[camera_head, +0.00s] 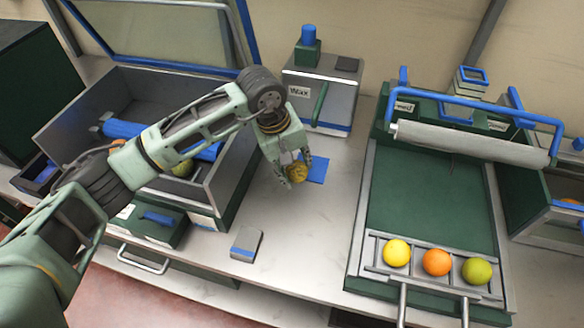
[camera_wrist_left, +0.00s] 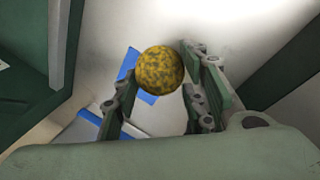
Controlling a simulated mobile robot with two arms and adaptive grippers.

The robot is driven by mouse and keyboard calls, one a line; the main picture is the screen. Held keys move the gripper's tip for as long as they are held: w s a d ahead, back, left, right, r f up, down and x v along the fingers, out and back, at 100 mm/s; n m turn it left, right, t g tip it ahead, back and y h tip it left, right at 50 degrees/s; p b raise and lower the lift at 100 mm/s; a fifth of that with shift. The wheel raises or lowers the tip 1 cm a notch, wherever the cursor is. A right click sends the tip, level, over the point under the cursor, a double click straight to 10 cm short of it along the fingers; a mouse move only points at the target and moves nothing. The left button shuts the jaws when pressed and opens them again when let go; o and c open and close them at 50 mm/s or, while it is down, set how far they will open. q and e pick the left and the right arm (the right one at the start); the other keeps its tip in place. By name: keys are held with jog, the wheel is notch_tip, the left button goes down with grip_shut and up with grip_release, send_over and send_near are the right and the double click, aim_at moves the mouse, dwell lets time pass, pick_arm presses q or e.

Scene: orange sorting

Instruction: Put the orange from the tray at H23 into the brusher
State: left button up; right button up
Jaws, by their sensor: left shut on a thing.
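A mottled yellow-brown orange (camera_head: 297,171) is between the fingers of my left gripper (camera_head: 294,172), which is shut on it, above the light counter. It also shows in the left wrist view (camera_wrist_left: 160,73), between the two green fingers (camera_wrist_left: 160,100). To the left, a grey open-topped box (camera_head: 228,172) with blue rollers (camera_head: 125,129) inside looks like the brusher. A yellow-green fruit (camera_head: 182,168) lies in it, partly hidden by my arm. My right gripper is not in view.
A blue square (camera_head: 318,169) lies behind the held orange. The Wax machine (camera_head: 330,92) stands behind it. A small grey block (camera_head: 246,243) lies in front. At right, a green-bedded machine has a rack (camera_head: 461,289) with yellow, orange and greenish fruits.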

aim_at(290, 174)
pick_arm(q)
jog(key=shift+w+a+f, duration=0.35)
jog(key=shift+w+a, duration=0.1)
jog(key=shift+w, duration=0.05)
jog(key=shift+f, duration=0.3)
notch_tip(290, 174, down, 3)
jog(key=shift+f+p, duration=0.1)
jog(key=shift+p, duration=0.75)
jog(key=shift+f, duration=0.15)
jog(key=shift+f+b, duration=0.2)
jog(key=shift+b, duration=0.2)
jog(key=o, duration=1.2)
jog(key=shift+r, duration=0.1)
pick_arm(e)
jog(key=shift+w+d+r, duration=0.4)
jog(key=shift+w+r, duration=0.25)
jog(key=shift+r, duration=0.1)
